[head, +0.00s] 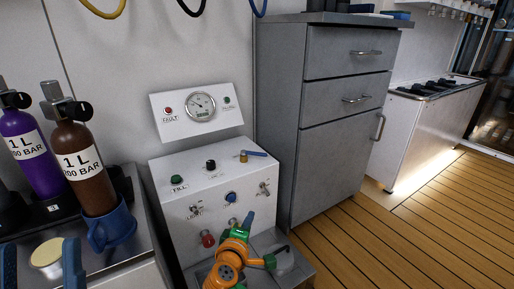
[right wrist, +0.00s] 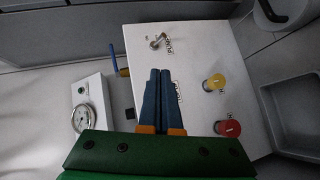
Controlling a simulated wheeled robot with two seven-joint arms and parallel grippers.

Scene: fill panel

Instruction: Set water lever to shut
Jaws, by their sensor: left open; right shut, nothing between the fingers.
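The white fill panel (head: 180,165) carries several controls, and I cannot read which label says water. A silver lever (head: 264,188) sits on the right of its front face; it also shows in the right wrist view (right wrist: 157,41) beside a small label. A brass valve with a blue lever handle (head: 255,154) is on the sloped top, handle pointing right; it also shows in the right wrist view (right wrist: 113,58). My right gripper (head: 248,217) is shut and empty in front of the panel, below the silver lever. My left gripper (head: 42,264) is open at lower left.
A red knob (head: 207,238) and a blue knob (head: 230,197) are near my right gripper. A yellow knob (right wrist: 214,82) shows in the right wrist view. Bottles (head: 82,165) stand left, a grey cabinet (head: 335,130) right. Floor at right is clear.

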